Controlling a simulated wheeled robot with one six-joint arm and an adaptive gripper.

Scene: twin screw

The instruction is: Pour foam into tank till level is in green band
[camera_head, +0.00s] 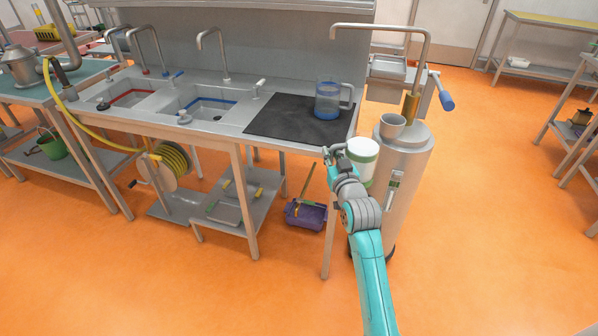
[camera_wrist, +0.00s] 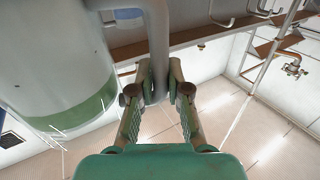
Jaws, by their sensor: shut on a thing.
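A white container (camera_head: 362,150) with a green band is up beside the tank, at the end of my arm. In the wrist view its pale wall and green band (camera_wrist: 75,120) fill the left side. My gripper (camera_head: 337,155) is shut on its grey handle, which runs between the fingers (camera_wrist: 158,85) in the wrist view. The container looks roughly upright; its contents are hidden. The grey cylindrical tank (camera_head: 409,165) stands on the floor right of the counter, with a funnel cup (camera_head: 391,126) on top. A narrow gauge (camera_head: 394,190) is on its front; the level is too small to read.
A blue-handled crank (camera_head: 446,101) and a tall bent pipe (camera_head: 427,55) rise by the tank. A purple bin (camera_head: 306,217) is below. Orange floor is free at right.

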